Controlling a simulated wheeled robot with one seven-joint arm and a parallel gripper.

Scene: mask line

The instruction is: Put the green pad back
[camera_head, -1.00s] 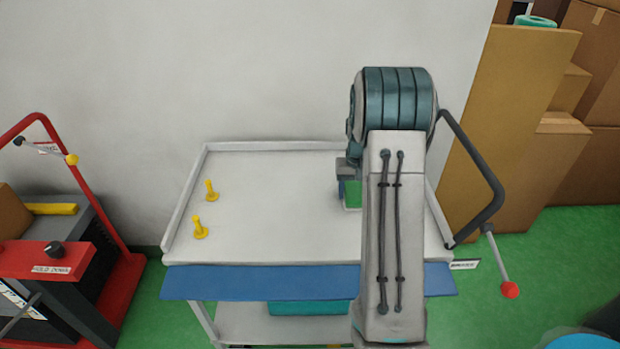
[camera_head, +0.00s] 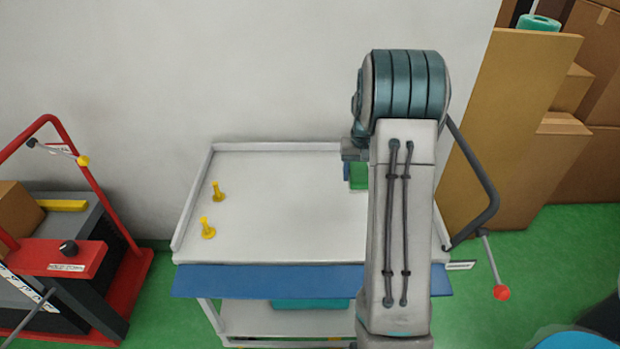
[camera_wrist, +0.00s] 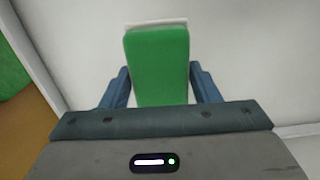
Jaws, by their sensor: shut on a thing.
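The green pad (camera_head: 359,176) is a rectangular block over the right part of the white cart top, partly hidden behind my arm in the head view. In the wrist view the green pad (camera_wrist: 160,65) sits between two blue-grey fingers, with a thin white strip at its far end. My gripper (camera_wrist: 160,85) is shut on it. In the head view my gripper (camera_head: 347,171) shows only in part, left of my arm. The pad seems to be above the cart top, but its height is hard to tell.
The white cart top (camera_head: 270,215) has raised rims and is mostly bare. Two yellow pegs (camera_head: 216,191) stand at its left. A blue strip (camera_head: 300,281) runs along its front. A red-framed machine (camera_head: 75,262) is at the left; cardboard boxes (camera_head: 570,175) are at the right.

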